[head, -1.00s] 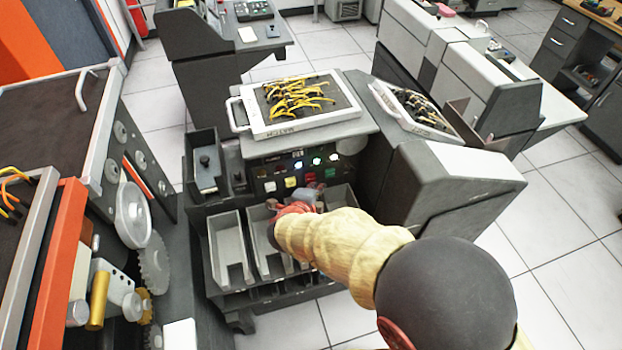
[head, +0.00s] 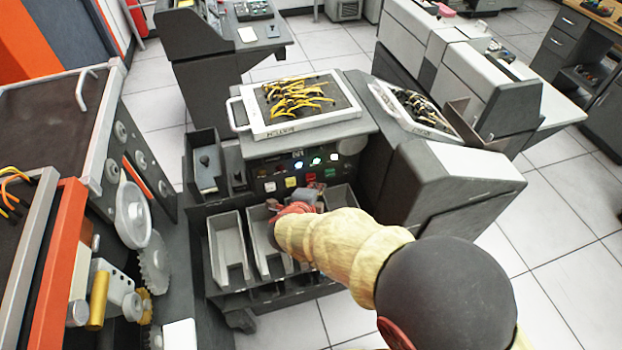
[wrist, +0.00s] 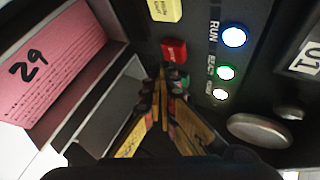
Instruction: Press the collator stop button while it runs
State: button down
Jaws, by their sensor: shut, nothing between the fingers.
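The collator (head: 398,190) has a dark front panel with a row of square buttons under a row of lamps. A red button (head: 311,176) sits between a yellow button (head: 291,182) and a green button (head: 330,173). In the wrist view, the red button (wrist: 174,50) has small lettering, too blurred to read surely. The RUN lamp (wrist: 234,37) is lit blue-white. My gripper (wrist: 163,72) is shut and empty, its tips at the lower edge of the red button. I cannot tell whether they touch it. The fingers partly hide the green button (wrist: 183,82).
Grey card bins (head: 228,250) stand below the panel. One holds a pink card (wrist: 60,65) marked 29. A tray of yellow wires (head: 296,105) lies on top. An orange-edged machine (head: 62,260) stands close at left. Open tiled floor (head: 560,250) is at right.

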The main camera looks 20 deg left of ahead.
jog(key=shift+w+a, duration=0.1)
jog(key=shift+w, duration=0.05)
jog(key=shift+w+a, duration=0.1)
jog(key=shift+w, duration=0.1)
jog(key=shift+w+a, duration=0.3)
jog(key=shift+w, duration=0.15)
dwell(1.0)
jog(key=shift+s+d, duration=0.55)
jog(key=shift+s, duration=0.25)
jog(key=shift+s, duration=0.1)
jog(key=s, duration=0.1)
jog(key=s+d, duration=0.1)
jog(key=s+d+p, duration=0.1)
jog(key=s, duration=0.1)
jog(key=shift+d, duration=0.25)
dwell(1.0)
